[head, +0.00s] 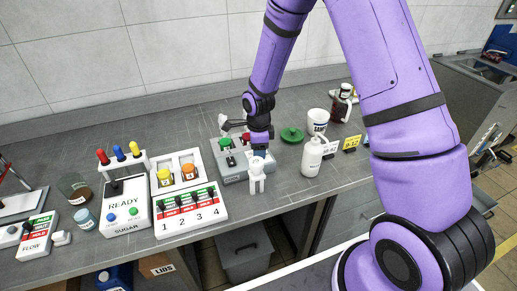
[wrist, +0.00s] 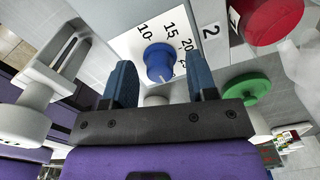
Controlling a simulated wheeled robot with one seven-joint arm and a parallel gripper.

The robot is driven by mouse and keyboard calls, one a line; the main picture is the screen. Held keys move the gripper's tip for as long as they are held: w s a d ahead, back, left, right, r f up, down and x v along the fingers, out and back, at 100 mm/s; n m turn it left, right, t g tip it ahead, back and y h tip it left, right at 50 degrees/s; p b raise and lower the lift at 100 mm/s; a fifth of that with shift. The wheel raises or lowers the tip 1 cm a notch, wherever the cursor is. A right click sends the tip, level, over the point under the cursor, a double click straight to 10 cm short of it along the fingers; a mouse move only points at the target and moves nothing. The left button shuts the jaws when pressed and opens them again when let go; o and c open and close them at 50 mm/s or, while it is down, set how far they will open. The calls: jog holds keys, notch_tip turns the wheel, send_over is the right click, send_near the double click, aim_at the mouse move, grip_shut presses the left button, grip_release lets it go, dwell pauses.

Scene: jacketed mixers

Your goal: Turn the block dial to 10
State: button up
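The block dial (wrist: 158,62) is a round blue knob on a white face (wrist: 128,48) in the wrist view. The printed numbers 10, 15 and 20 show around it, with another partly visible. A small pale mark shows near the knob's lower edge; I cannot tell exactly which number it points to. My gripper (wrist: 161,75) is open, with one blue finger on each side of the knob in the picture. Gaps show between fingers and knob; contact is not visible. In the head view my gripper (head: 259,153) is low over the grey box, and the blue knob cannot be made out.
The grey box (head: 234,178) carries a green button (head: 225,141). A red knob (wrist: 268,18) and green disc (wrist: 250,87) show in the wrist view. A white forked piece (head: 256,180) stands in front. A white bottle (head: 311,158) is right; the READY box (head: 124,212) is left.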

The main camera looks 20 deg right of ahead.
jog(key=c, duration=0.8)
jog(key=shift+c, duration=0.2)
